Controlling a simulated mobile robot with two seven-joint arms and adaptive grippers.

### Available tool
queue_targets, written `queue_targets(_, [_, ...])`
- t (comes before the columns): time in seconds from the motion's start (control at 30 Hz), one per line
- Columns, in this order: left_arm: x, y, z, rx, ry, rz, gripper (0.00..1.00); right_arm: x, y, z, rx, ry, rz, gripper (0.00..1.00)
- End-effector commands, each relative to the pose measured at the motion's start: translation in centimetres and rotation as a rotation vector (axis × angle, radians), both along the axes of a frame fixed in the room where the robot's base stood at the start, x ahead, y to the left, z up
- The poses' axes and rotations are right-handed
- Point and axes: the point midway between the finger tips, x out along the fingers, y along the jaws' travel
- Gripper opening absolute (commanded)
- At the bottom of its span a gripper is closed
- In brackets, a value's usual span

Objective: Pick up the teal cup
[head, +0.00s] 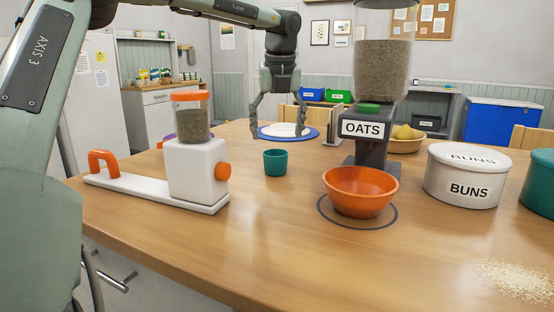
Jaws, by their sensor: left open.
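The teal cup (275,163) stands upright on the wooden table, near the middle of the head view. It is small and its rim is in plain sight. My left gripper (279,135) hangs pointing down above and seemingly behind the cup, its two fingers spread wide. It is open with nothing between its fingers, and it looks apart from the cup. My right gripper is not in view.
A white dispenser (196,172) with an orange knob stands left of the cup. An orange bowl (361,193) sits under the OATS dispenser (367,128) to the right. A BUNS tin (466,176) is farther right. A white plate on a blue mat (270,136) lies behind. Spilled grains (515,281) lie front right.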

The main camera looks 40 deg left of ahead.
Motion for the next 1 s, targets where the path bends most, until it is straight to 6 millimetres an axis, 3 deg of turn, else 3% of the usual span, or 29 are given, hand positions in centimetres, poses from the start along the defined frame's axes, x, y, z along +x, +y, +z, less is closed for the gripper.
queue_targets(0.37, [0.6,0.8,-3.1,0.002,0.004,0.001,0.78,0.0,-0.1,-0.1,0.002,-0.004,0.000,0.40])
queue_targets(0.63, [1.5,1.9,-6.6,0.001,0.003,0.000,0.78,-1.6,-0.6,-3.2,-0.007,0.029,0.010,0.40])
queue_targets(0.93, [1.6,2.1,-7.3,0.003,0.001,0.001,0.78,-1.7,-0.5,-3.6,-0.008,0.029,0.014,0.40])
queue_targets(1.0, [1.6,2.1,-7.3,0.003,0.001,0.001,0.71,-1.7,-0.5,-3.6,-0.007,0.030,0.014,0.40])
